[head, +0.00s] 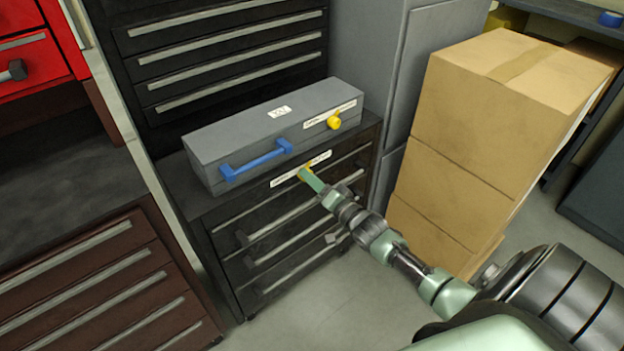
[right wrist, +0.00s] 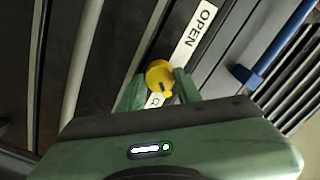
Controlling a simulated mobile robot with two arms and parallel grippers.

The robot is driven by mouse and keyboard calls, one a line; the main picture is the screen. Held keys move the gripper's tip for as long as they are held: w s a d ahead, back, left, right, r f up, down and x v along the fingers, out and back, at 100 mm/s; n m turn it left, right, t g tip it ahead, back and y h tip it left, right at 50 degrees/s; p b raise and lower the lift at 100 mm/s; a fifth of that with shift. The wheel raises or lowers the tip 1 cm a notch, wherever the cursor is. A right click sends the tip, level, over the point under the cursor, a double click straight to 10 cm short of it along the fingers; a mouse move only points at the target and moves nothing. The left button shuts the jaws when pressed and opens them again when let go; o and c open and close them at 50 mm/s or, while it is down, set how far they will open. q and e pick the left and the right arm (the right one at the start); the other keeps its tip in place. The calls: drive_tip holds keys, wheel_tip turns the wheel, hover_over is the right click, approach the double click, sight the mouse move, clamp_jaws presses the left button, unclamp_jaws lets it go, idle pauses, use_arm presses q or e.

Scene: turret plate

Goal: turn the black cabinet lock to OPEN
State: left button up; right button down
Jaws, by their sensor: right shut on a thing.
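The black cabinet (head: 290,225) stands low, with several drawers with grey bar handles. Its yellow lock knob (right wrist: 159,72) sits on a white label strip (right wrist: 192,36); the word OPEN is readable at one end and the other end is mostly hidden. In the head view the strip (head: 318,160) runs along the cabinet's top front edge. My right gripper (head: 309,177) reaches in from the right. Its green fingers are shut on the yellow knob, one on each side. The knob's exact angle is hard to tell, partly hidden by the fingers. My left gripper is not in view.
A grey box (head: 275,125) with a blue handle (head: 256,160) and its own yellow knob (head: 334,122) rests on the cabinet, just above my gripper. Stacked cardboard boxes (head: 470,135) stand to the right. Dark red drawers (head: 95,285) are at left. Floor in front is clear.

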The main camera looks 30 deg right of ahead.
drive_tip(key=shift+n, duration=0.3)
drive_tip(key=n, duration=0.3)
drive_tip(key=shift+n+p, duration=0.3)
drive_tip(key=shift+p, duration=0.1)
drive_tip(key=n, duration=0.4)
drive_tip(key=shift+n, duration=0.3)
drive_tip(key=n, duration=0.4)
drive_tip(key=shift+a+n, duration=0.1)
drive_tip(key=shift+n, duration=2.5)
drive_tip(key=shift+f+y, duration=0.1)
drive_tip(key=shift+y, duration=0.2)
drive_tip(key=c, duration=1)
unclamp_jaws()
drive_tip(key=shift+o, duration=0.2)
drive_tip(key=shift+s, duration=0.15)
